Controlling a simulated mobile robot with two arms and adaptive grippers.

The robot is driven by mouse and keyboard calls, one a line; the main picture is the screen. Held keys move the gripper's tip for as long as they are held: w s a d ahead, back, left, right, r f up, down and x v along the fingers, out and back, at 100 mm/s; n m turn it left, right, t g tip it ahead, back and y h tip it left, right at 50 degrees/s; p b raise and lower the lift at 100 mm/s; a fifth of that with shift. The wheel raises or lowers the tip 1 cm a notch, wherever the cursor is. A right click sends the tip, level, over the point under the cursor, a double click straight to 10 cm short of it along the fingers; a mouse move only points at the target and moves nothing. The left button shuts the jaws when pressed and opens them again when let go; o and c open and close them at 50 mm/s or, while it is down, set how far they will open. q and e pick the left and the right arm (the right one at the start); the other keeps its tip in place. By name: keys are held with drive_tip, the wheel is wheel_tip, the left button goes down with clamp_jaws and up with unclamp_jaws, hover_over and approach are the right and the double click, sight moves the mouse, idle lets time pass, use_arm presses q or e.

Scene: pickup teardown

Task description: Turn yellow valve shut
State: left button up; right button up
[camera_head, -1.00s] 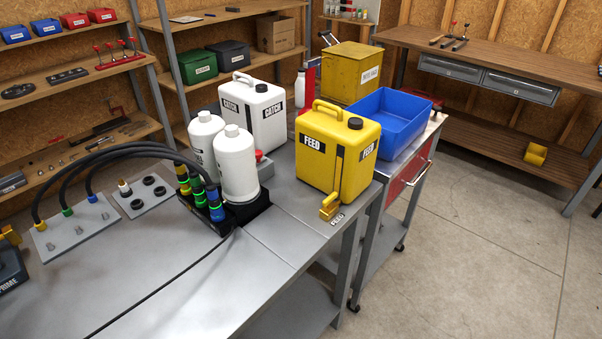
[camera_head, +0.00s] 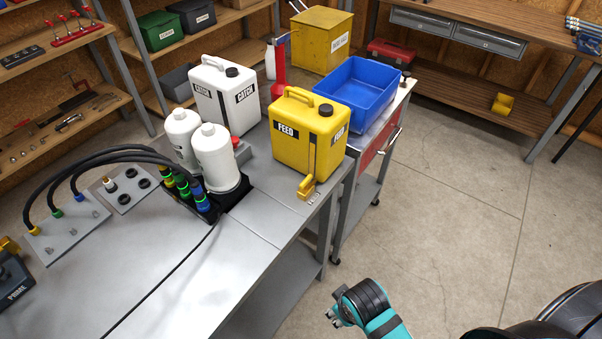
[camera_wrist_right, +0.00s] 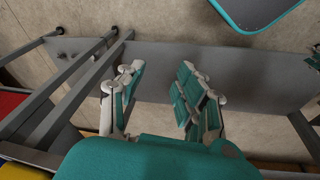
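The yellow valve (camera_head: 306,188) sits at the front foot of the yellow FEED can (camera_head: 292,152), near the right edge of the metal bench (camera_head: 255,215). A small label lies beside it. My right gripper (camera_head: 331,318) shows at the bottom of the head view, off the bench's right side over the floor and well apart from the valve. In the right wrist view the two fingers of my right gripper (camera_wrist_right: 160,88) stand apart with nothing between them. The valve is not visible in that view. My left gripper is not in view.
A white CATCH can (camera_head: 222,105) and two white bottles (camera_head: 214,155) stand left of the FEED can. Black hoses (camera_head: 95,160) arch over the bench. A blue bin (camera_head: 355,95) rests on a cart to the right. The concrete floor (camera_head: 450,200) is clear.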

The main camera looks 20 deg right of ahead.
drive_tip(key=w+a+r+n+t+h, duration=0.1)
drive_tip(key=w+a+r+n+h, duration=0.1)
drive_tip(key=w+a+r+n, duration=0.2)
drive_tip(key=w+a+r+n+t+h+p, duration=0.1)
drive_tip(key=w+a+r+n+h, duration=0.2)
drive_tip(key=w+r+n, duration=0.3)
drive_tip(key=w+a+r+n+t+h+p, duration=0.1)
drive_tip(key=w+a+r+n+h, duration=0.1)
drive_tip(key=w+a+r+n, duration=0.3)
drive_tip(key=shift+w+a+r+n+h, duration=0.1)
drive_tip(key=shift+w+a+n+h, duration=0.1)
drive_tip(key=shift+n, duration=0.5)
drive_tip(key=shift+w+a+r+n+h, duration=0.1)
drive_tip(key=shift+w+a+n+h, duration=0.1)
drive_tip(key=shift+n, duration=0.5)
drive_tip(key=w+a+r+n+t+h, duration=0.1)
drive_tip(key=w+r+n+t+h, duration=0.2)
drive_tip(key=w+r, duration=0.15)
use_arm(q)
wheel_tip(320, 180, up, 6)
drive_tip(key=p, duration=0.3)
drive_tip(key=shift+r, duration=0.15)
use_arm(e)
approach(304, 182)
drive_tip(key=shift+n, duration=0.3)
drive_tip(key=x, duration=0.9)
drive_tip(key=shift+a, duration=0.1)
drive_tip(key=shift+c, duration=0.3)
clamp_jaws()
